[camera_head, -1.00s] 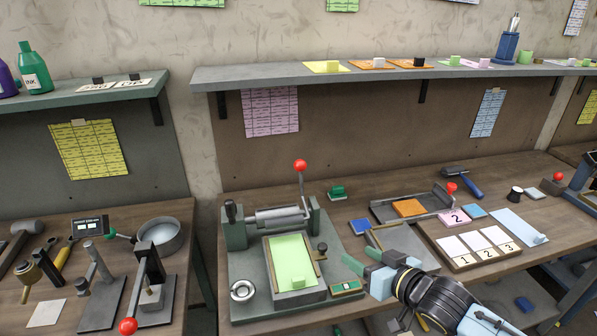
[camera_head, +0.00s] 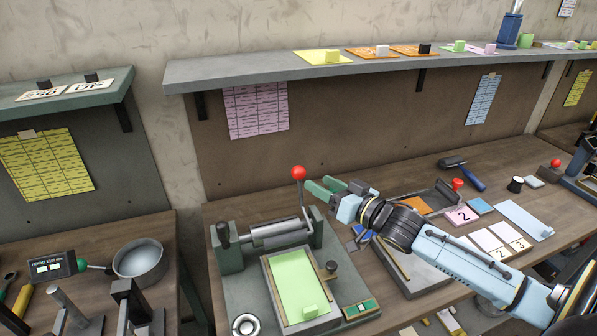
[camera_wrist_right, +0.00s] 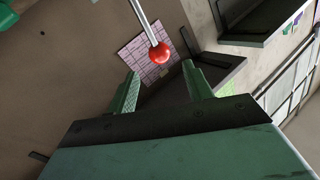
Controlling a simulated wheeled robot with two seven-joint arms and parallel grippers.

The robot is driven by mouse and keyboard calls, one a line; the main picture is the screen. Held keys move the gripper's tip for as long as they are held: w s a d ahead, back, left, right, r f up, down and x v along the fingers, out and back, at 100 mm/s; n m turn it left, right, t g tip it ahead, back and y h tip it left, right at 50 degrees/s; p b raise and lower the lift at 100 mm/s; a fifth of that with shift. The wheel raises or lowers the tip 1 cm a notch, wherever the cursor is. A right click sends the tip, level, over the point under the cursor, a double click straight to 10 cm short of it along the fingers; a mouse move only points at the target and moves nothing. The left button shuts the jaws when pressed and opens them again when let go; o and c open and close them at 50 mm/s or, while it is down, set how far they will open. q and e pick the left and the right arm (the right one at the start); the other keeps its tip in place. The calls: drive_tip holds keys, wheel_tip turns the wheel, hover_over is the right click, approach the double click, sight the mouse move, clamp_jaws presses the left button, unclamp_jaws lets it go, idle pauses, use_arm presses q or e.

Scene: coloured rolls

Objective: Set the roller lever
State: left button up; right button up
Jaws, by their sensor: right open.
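The roller lever is a thin metal rod with a red ball knob (camera_head: 299,172), standing nearly upright on the press. The press has a metal roller (camera_head: 277,234) between green side blocks and a bed with a light green sheet (camera_head: 293,287). My right gripper (camera_head: 318,188) is open and empty, just right of the lever in the head view. In the right wrist view the red knob (camera_wrist_right: 159,53) shows beyond and between the two green fingertips (camera_wrist_right: 160,85), apart from them. My left gripper is not in view.
A shelf (camera_head: 230,73) with coloured cards and small blocks runs above the press. A metal pan (camera_head: 138,260) stands on the left bench. An orange block, numbered tiles (camera_head: 500,240) and a brayer (camera_head: 468,178) lie to the right, around my right arm.

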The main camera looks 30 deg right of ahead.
sight(304, 174)
drive_tip(key=x, duration=0.7)
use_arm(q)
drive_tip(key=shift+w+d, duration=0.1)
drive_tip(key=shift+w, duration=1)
use_arm(e)
drive_tip(key=shift+w+a, duration=0.15)
drive_tip(key=shift+w, duration=0.4)
